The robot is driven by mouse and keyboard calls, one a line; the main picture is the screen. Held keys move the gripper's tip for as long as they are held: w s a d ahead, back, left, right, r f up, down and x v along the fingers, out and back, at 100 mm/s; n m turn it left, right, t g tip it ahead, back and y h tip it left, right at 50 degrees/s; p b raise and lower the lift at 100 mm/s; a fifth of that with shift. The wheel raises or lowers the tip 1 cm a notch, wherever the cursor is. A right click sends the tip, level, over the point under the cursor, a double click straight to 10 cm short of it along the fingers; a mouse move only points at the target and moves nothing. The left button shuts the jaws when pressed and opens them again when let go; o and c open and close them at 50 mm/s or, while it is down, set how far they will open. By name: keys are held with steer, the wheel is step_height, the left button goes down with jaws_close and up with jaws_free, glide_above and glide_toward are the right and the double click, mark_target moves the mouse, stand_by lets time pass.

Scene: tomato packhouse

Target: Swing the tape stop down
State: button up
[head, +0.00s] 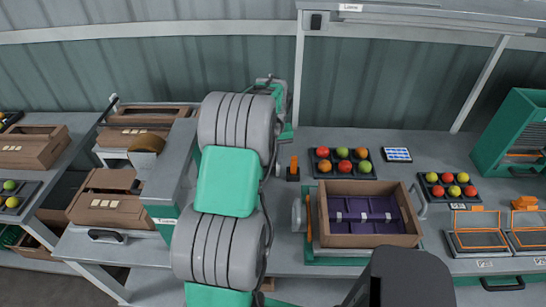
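I cannot make out for sure which part is the tape stop. A brown tape roll (147,142) sits on top of a grey machine (178,165) at the left, beside brown cartons. A thin orange upright bar (308,218) stands at the left side of an open carton (370,240) in a green-based fixture. A small orange piece on a black base (293,170) stands behind it. My grey and green arm rises through the middle and hides part of the bench. My gripper's fingers do not show.
Trays of tomatoes (320,173) (425,196) stand behind and right of the carton. A small tablet (397,155) lies at the back. Orange-framed pads (478,242) and a green cabinet (508,135) are at the right. Bare bench shows between the trays.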

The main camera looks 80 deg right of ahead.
steer(key=shift+f, duration=0.5)
jaws_close()
steer(key=shift+r, duration=0.1)
stand_by(1.0)
